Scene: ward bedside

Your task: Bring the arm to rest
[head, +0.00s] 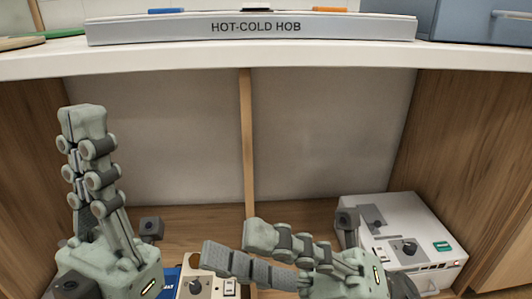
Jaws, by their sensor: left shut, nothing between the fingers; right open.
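My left gripper (82,122) is at the left of the head view, its fingers pointing up and closed together with nothing between them. It is in front of the open space under the counter, below the counter's edge. My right gripper (236,247) is at the lower middle, its fingers pointing left. It is open and empty, with a narrow gap between the fingertips. Both grippers are apart from each other. Most of both arms is out of the picture.
A white counter (300,60) runs across the top, bearing a grey panel labelled HOT-COLD HOB (340,30) and a blue-grey box (465,20). Below, a white device with a knob (420,225) sits at right. Another knobbed device (196,287) is partly hidden between the grippers. Wooden side walls flank the space.

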